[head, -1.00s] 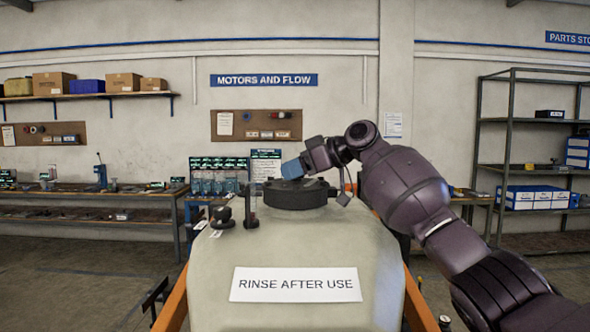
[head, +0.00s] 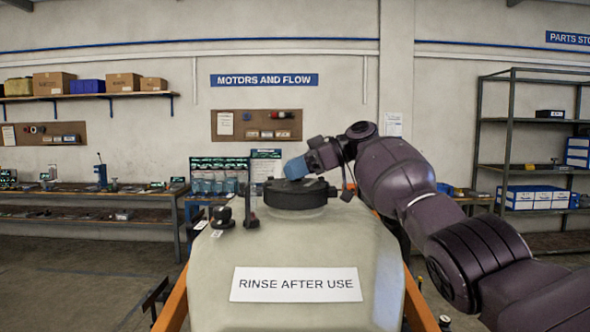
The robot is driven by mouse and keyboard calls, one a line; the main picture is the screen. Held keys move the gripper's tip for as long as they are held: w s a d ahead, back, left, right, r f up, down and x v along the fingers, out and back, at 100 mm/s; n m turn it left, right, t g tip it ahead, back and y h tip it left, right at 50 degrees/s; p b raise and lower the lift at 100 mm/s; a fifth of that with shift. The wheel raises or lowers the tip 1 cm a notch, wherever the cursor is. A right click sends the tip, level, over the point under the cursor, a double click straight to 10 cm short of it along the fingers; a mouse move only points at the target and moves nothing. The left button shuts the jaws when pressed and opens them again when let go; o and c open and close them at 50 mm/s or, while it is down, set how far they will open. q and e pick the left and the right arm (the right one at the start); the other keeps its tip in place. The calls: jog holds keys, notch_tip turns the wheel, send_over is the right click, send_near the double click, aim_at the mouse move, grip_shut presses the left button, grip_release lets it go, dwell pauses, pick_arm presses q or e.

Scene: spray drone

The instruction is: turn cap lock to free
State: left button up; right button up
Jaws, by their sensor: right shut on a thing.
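The pale tank (head: 320,250) stands in front of me with a "RINSE AFTER USE" label on its face. A round black cap (head: 297,194) sits on its top. My right gripper (head: 296,170) comes in from the right, with its blue-tipped end at the top of the cap. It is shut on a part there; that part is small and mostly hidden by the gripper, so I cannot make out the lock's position. My left gripper is not in view.
Small black fittings (head: 222,218) and an upright black post (head: 252,205) stand on the tank top just left of the cap. Orange frame bars (head: 174,300) flank the tank. Workbenches line the back wall, and a metal shelf (head: 510,150) stands at right.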

jog(key=shift+n+g, duration=0.5)
jog(key=shift+g, duration=0.1)
dwell(0.4)
jog(key=o, duration=0.9)
jog(key=shift+o, duration=0.2)
